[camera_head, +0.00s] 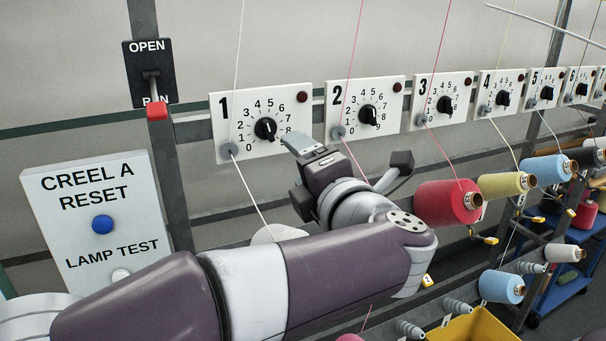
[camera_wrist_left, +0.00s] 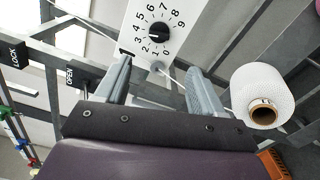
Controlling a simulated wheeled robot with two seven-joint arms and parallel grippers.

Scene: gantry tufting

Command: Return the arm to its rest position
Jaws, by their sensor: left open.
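My left arm comes in from the left in the head view, bent across the front of the creel. Its gripper (camera_head: 303,144) is by the lower right corner of dial panel 1 (camera_head: 222,104), apart from the black knob (camera_head: 265,129). In the left wrist view the two fingers (camera_wrist_left: 162,85) are spread wide with nothing between them but a view of the rack. The knob (camera_wrist_left: 159,32) of that dial is beyond the fingertips there. My right gripper does not show.
Dial panels 2 (camera_head: 368,114) and 3 (camera_head: 444,104) continue right, threads running past them. A red yarn cone (camera_head: 440,203) is right of my wrist; a white cone (camera_wrist_left: 262,92) is beside the right finger. The CREEL A RESET panel (camera_head: 90,185) and OPEN/RUN lever (camera_head: 153,84) are left.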

